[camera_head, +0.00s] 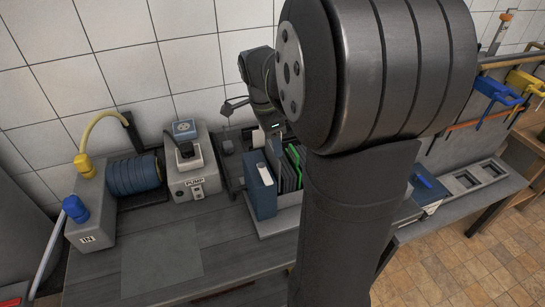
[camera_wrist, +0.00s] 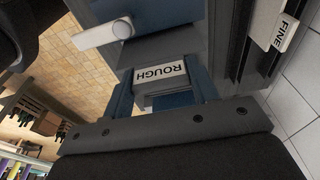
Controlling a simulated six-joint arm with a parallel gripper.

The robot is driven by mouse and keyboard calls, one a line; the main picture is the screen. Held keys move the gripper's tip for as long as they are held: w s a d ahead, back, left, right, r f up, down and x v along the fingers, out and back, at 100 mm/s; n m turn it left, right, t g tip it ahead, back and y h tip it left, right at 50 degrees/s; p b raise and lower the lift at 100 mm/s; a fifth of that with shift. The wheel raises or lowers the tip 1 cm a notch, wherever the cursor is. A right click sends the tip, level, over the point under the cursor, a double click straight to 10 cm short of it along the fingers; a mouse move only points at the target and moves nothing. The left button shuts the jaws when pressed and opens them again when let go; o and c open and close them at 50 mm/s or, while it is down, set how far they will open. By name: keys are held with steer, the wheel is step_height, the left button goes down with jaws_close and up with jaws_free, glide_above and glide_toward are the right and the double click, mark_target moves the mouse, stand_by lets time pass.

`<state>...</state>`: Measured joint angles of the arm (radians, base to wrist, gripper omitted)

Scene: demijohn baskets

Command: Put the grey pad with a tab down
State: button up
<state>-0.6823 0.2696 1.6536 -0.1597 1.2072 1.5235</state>
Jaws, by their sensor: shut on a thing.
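My gripper (camera_wrist: 163,92) shows in the wrist view with its two blue-grey fingers on either side of a grey piece with a white label reading ROUGH (camera_wrist: 160,75). I take this piece for the grey pad with a tab, and the gripper is shut on it. Most of the pad is hidden, and I cannot tell whether it touches anything below. In the head view my arm hides the fingertips and the pad; the hand is behind the rack of dark and green pads (camera_head: 291,166).
A blue box with a white handle (camera_head: 262,196) stands at the rack's left. A grey pump unit (camera_head: 193,178) and a blue ribbed cylinder (camera_head: 135,175) are further left. A FINE label (camera_wrist: 287,31) shows beside the wall.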

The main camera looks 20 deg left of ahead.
mark_target(271, 149)
steer(key=shift+f, duration=3)
steer(key=o, duration=1.2)
steer(key=shift+f, duration=0.15)
steer(key=shift+o, duration=0.2)
step_height(271, 149, up, 12)
steer(key=s+a, duration=0.1)
steer(key=shift+s+a, duration=0.15)
